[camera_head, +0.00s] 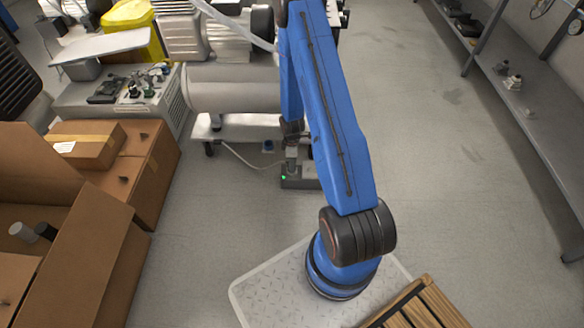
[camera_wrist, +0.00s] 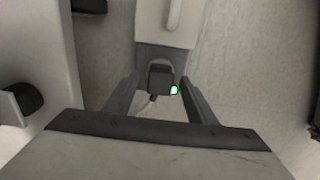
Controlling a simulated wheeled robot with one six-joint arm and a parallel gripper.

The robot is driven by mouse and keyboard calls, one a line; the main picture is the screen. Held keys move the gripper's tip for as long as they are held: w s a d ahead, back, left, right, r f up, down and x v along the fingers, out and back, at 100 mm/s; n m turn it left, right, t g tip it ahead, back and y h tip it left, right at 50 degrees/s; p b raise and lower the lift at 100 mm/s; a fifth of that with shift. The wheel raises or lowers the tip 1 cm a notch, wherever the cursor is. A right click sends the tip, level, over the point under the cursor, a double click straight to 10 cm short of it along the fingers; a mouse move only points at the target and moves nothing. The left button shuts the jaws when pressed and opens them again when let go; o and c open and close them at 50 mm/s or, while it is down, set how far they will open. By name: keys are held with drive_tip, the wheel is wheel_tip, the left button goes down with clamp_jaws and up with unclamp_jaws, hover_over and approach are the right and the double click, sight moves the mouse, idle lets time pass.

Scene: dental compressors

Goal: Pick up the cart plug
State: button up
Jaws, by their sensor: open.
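The cart plug (camera_wrist: 160,78) is a small dark block in the wrist view. It sits at a round socket on a grey outlet box (camera_wrist: 147,53), with a pale cable leaving it toward the camera. A green light glows beside it. My gripper (camera_wrist: 160,88) is open, with one finger on each side of the plug; I cannot tell whether either touches it. In the head view my gripper (camera_head: 291,163) points down at the outlet box (camera_head: 300,182) on the floor. The plug itself is hidden there by my gripper.
A white cart (camera_head: 235,130) with a metal compressor tank (camera_head: 232,88) stands just behind and left. A pale cable (camera_head: 240,155) runs from it toward the outlet box. Cardboard boxes (camera_head: 150,175) stand at the left, a grey shelf (camera_head: 535,105) at the right.

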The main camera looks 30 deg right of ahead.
drive_tip(key=shift+f, duration=0.8)
drive_tip(key=c, duration=1.2)
